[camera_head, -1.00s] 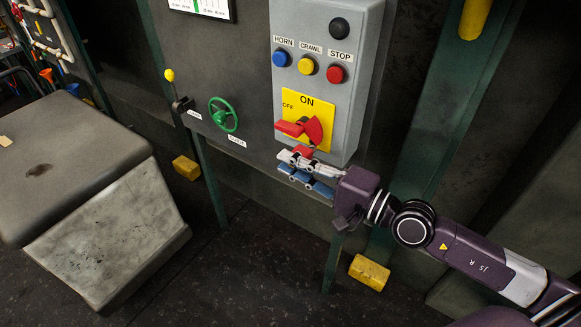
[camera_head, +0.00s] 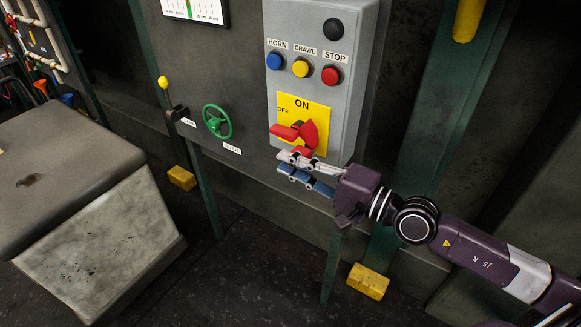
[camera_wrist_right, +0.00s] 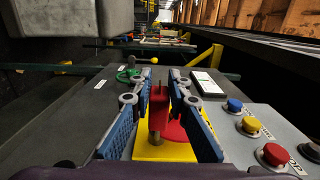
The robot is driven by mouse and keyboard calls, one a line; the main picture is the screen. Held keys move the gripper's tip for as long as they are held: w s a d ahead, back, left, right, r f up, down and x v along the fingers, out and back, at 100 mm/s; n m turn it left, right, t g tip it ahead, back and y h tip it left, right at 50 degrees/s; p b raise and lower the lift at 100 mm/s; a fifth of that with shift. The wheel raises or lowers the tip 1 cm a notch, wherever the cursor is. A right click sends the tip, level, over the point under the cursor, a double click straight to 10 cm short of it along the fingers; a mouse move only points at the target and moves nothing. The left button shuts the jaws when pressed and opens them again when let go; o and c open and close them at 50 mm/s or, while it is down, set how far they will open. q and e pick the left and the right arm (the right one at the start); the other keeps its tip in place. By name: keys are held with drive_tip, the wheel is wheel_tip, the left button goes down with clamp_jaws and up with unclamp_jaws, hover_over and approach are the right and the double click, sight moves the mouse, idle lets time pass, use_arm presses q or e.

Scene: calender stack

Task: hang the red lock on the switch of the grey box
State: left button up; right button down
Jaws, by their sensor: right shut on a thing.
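The grey box (camera_head: 350,75) has a yellow plate (camera_head: 319,108) marked ON and OFF. On the plate is the red switch (camera_head: 311,133), its handle pointing left. My right gripper (camera_head: 293,162) is just below the switch, its fingers closed around a small red piece that looks like the red lock (camera_head: 303,151). In the right wrist view a red block (camera_wrist_right: 158,97) shows between the fingers of my right gripper (camera_wrist_right: 158,88), over the yellow plate. The lock's shackle is not clear, and I cannot tell whether it touches the switch. My left gripper is not in view.
Blue, yellow and red buttons (camera_head: 331,75) sit above the switch, with a black knob (camera_head: 333,29) higher up. A green handwheel (camera_head: 217,121) and a yellow-tipped lever (camera_head: 164,83) stand out to the left. A grey block-like seat (camera_head: 75,160) is at the left.

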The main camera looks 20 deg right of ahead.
drive_tip(key=shift+w+d+b, duration=0.2)
drive_tip(key=shift+b, duration=0.15)
drive_tip(key=c, duration=1.3)
unclamp_jaws()
drive_tip(key=shift+s+a+r+p, duration=0.15)
drive_tip(key=shift+s+a+p, duration=0.15)
drive_tip(key=shift+p, duration=0.5)
drive_tip(key=s+a+p, duration=0.3)
drive_tip(key=a+p, duration=0.2)
drive_tip(key=shift+s+p, duration=0.3)
drive_tip(key=shift+s, duration=0.1)
